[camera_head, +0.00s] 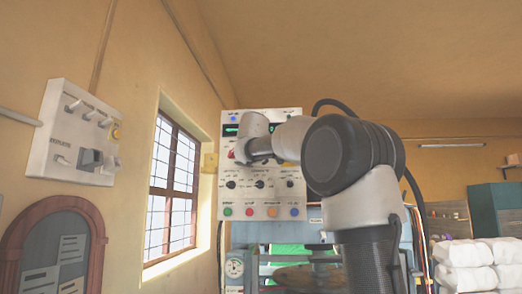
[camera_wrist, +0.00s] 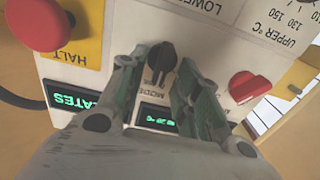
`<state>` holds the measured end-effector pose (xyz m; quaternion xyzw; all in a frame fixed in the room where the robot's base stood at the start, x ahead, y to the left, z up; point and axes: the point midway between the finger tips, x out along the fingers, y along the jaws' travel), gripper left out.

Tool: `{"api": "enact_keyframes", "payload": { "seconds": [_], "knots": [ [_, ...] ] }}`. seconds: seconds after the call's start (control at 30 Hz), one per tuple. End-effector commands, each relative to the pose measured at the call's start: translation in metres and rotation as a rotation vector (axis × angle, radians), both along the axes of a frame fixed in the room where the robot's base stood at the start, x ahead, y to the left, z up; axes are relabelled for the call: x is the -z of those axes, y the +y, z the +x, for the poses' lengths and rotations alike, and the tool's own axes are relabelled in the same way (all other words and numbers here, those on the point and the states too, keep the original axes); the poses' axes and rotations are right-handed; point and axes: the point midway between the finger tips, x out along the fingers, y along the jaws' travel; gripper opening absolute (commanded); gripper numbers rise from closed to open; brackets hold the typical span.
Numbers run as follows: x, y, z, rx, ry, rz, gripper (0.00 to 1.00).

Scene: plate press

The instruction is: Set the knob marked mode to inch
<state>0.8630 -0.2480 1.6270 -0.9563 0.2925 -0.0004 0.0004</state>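In the wrist view the panel appears upside down. The black mode knob (camera_wrist: 161,60) stands between the fingertips of my gripper (camera_wrist: 160,68), with the word MODE printed close by. One finger is on each side of the knob, with a small gap showing, so the gripper looks open around it. The small print of the knob's settings is partly hidden, and I cannot read which one it points to. In the head view my gripper (camera_head: 262,145) is in front of the upper part of the control panel (camera_head: 243,198), and my arm hides the mode knob.
A red HALT button (camera_wrist: 40,22) and a red knob (camera_wrist: 248,87) flank the fingers. Lit green displays (camera_wrist: 76,96) lie nearby. In the head view, several black knobs and coloured buttons (camera_head: 249,212) sit lower on the panel. A switch box (camera_head: 75,135) hangs on the left wall.

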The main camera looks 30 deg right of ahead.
Motion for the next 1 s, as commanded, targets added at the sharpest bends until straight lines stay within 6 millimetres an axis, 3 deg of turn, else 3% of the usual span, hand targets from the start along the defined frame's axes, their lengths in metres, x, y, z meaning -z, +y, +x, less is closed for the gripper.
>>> {"api": "enact_keyframes", "payload": {
  "seconds": [0.17, 0.37, 0.77, 1.0],
  "knots": [
    [0.0002, -0.0001, 0.0, 0.0, 0.0, 0.0, 0.33],
    [0.0003, 0.0, -0.0001, 0.0, 0.001, 0.0, 0.0],
    [0.0004, 0.0003, 0.0001, 0.0, 0.019, -0.027, 0.0],
    [0.0007, 0.0016, 0.001, 0.0, 0.091, -0.133, 0.0]
  ]
}}
